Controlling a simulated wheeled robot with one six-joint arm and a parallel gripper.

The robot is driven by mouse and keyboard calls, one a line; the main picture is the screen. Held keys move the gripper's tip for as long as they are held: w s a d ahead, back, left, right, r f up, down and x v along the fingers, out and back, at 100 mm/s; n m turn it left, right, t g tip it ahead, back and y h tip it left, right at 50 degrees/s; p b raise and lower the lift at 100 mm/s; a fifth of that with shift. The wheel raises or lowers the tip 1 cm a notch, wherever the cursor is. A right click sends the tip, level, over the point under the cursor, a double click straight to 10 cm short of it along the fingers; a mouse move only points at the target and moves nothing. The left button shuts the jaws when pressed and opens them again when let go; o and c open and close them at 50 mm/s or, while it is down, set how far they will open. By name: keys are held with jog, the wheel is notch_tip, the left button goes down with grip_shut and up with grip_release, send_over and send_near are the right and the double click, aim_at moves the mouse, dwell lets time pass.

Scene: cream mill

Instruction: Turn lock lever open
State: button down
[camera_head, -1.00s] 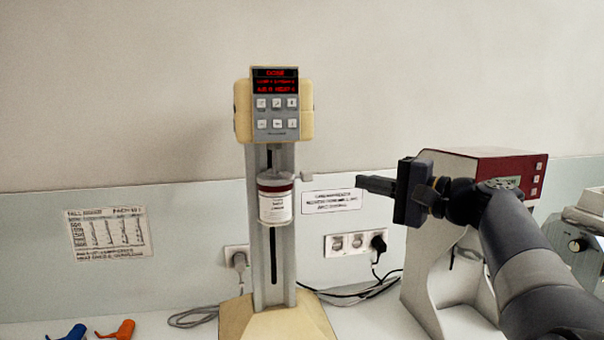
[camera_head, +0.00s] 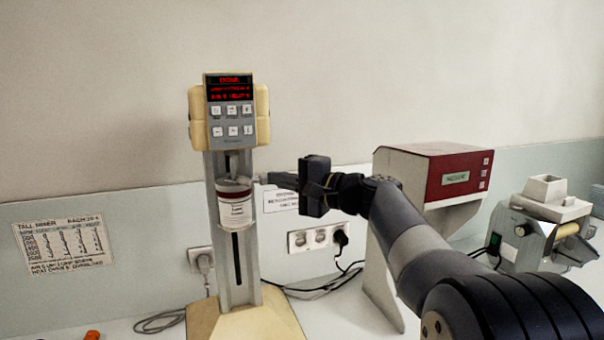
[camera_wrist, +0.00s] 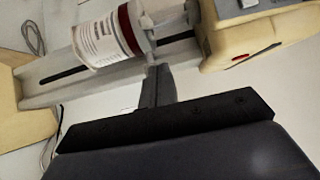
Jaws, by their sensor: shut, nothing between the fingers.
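A mill with a cream head (camera_head: 230,116) and cream base stands on the bench with a grey column (camera_head: 244,270). A white container with a dark red band (camera_head: 235,208) is held on the column below the head; it also shows in the wrist view (camera_wrist: 104,40). The small grey lock lever (camera_head: 259,177) sticks out to the right of the column, just above the container's level. My gripper (camera_head: 272,180) is shut and empty, its tips at the lever's end. In the wrist view its fingers (camera_wrist: 157,78) reach up beside the container's top. I cannot tell whether they touch the lever.
A red and white machine (camera_head: 432,172) stands to the right, behind my arm. A grey device with a hopper (camera_head: 545,225) is farther right. Wall sockets (camera_head: 310,240) with black cables lie behind. An orange item (camera_head: 92,335) is at the lower left edge.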

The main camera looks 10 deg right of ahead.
aim_at(245, 182)
jog(key=s+a, duration=0.2)
jog(key=shift+a, duration=0.35)
